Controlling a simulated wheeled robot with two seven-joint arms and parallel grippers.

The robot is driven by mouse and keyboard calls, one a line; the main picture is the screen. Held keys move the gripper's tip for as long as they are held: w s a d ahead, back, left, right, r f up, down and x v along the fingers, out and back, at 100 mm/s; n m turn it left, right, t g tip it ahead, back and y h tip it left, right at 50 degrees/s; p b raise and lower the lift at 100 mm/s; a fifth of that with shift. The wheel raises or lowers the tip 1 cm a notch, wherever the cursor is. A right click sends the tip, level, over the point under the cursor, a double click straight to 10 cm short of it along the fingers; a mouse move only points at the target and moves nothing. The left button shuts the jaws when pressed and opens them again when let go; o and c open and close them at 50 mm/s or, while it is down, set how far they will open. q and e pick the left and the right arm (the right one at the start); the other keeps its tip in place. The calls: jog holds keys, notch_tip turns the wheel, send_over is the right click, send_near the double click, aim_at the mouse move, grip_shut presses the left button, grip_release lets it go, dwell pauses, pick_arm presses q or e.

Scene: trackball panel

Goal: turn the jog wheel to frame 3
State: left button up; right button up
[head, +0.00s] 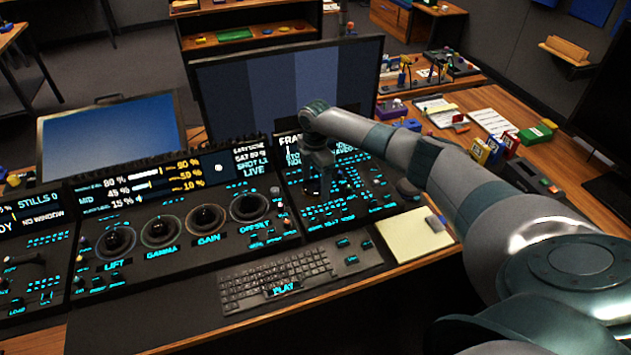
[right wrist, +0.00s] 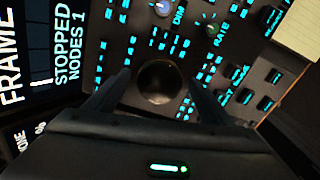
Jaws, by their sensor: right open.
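The jog wheel (right wrist: 160,82) is a dark round disc on the right-hand control panel (head: 350,205). In the right wrist view it lies between the two fingers of my right gripper (right wrist: 160,92), which are apart on either side of it. I cannot tell whether they touch it. In the head view my right gripper (head: 315,182) points down over this panel and hides the wheel. The panel display (right wrist: 40,50) reads FRAME, STOPPED and NODES 1; a short white mark by FRAME looks like a 1. My left gripper is not in view.
Several trackballs with rings, including the gain ring (head: 203,222), sit left of the panel. A keyboard (head: 275,280) and a yellow notepad (head: 410,235) lie in front. A large monitor (head: 290,85) stands behind. Small lit buttons and knobs surround the wheel closely.

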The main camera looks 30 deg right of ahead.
jog(key=c, duration=1)
jog(key=shift+c, duration=0.2)
jog(key=shift+r, duration=0.1)
jog(key=shift+r+m+p, duration=0.1)
jog(key=shift+m+p, duration=0.95)
jog(key=shift+m, duration=0.15)
jog(key=m+p, duration=0.2)
jog(key=m, duration=0.1)
jog(key=shift+s, duration=0.1)
jog(key=m+p, duration=0.2)
jog(key=m, duration=0.1)
jog(key=shift+a+m+p, duration=0.1)
jog(key=shift+m+p, duration=0.25)
jog(key=shift+m, duration=0.05)
jog(key=shift+m+p, duration=0.7)
jog(key=shift+m, duration=0.7)
